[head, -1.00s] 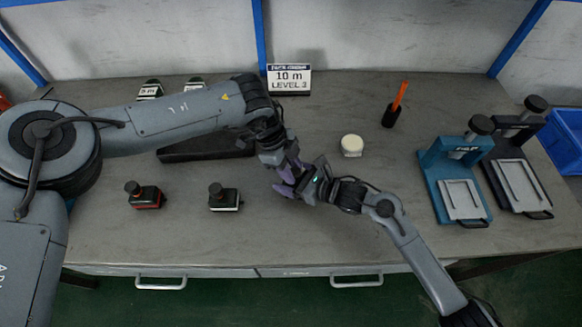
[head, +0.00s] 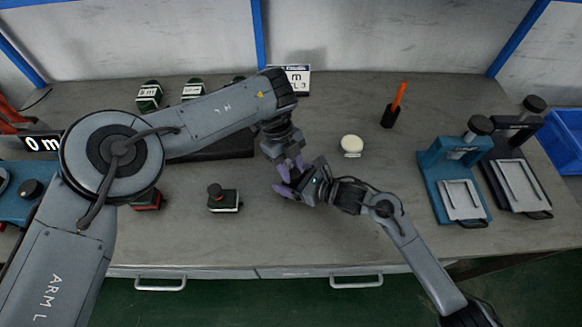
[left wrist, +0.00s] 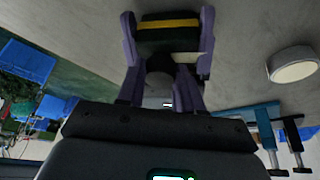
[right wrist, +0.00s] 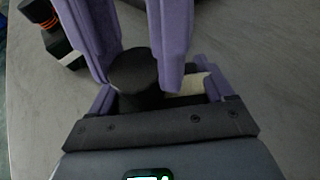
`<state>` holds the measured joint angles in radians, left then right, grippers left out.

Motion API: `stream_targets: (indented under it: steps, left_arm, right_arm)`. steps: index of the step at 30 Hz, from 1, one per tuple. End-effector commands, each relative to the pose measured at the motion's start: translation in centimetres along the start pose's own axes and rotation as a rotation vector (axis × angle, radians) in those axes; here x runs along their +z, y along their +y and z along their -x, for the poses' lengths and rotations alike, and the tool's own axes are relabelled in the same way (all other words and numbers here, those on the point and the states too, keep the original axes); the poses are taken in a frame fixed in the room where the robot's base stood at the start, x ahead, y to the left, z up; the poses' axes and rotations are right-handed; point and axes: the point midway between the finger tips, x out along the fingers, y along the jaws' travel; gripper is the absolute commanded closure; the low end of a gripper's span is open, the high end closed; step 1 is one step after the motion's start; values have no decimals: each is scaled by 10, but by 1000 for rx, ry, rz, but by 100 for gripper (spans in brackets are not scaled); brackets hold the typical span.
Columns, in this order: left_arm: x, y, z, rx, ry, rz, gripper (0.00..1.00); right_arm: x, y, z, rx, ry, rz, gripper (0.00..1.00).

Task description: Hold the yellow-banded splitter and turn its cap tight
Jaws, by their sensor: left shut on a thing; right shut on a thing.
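In the left wrist view the splitter (left wrist: 168,38) shows as a dark body with a yellow band (left wrist: 168,23), between the purple fingertips of my left gripper (left wrist: 168,30). My left gripper is shut on this body. In the right wrist view a round black cap (right wrist: 136,72) sits between the purple fingers of my right gripper (right wrist: 130,50), which is shut on it. In the head view my left gripper (head: 287,168) and right gripper (head: 287,188) meet above mid-table, and their fingers hide the splitter. I cannot tell how tight the cap is.
A second splitter (head: 223,199) stands left of the grippers; a red-banded one (head: 147,200) is partly behind my left arm. A round white-topped object (head: 351,145) stands right of them. A blue press (head: 440,172) and a black press (head: 517,165) stand at right. The front middle is clear.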

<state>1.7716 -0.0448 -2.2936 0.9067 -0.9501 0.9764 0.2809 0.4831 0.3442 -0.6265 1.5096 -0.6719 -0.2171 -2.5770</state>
Motion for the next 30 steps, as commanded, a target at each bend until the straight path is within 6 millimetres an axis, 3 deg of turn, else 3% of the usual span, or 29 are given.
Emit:
stream_targets:
  steps: [17, 18, 23, 30]
  left_arm:
    - [-3, -2, 2, 19, 6, -51, 95]
    - [-3, -2, 2, 19, 6, -51, 63]
    - [-2, -1, 1, 19, 5, -50, 39]
    - [-1, -1, 1, 19, 2, -48, 38]
  right_arm:
    - [-5, -1, 0, -4, 11, -5, 51]
    - [-6, -1, 0, -4, 11, -5, 51]
    - [-5, -1, 0, -3, 10, -4, 51]
    - [-4, 0, 0, -1, 7, -2, 51]
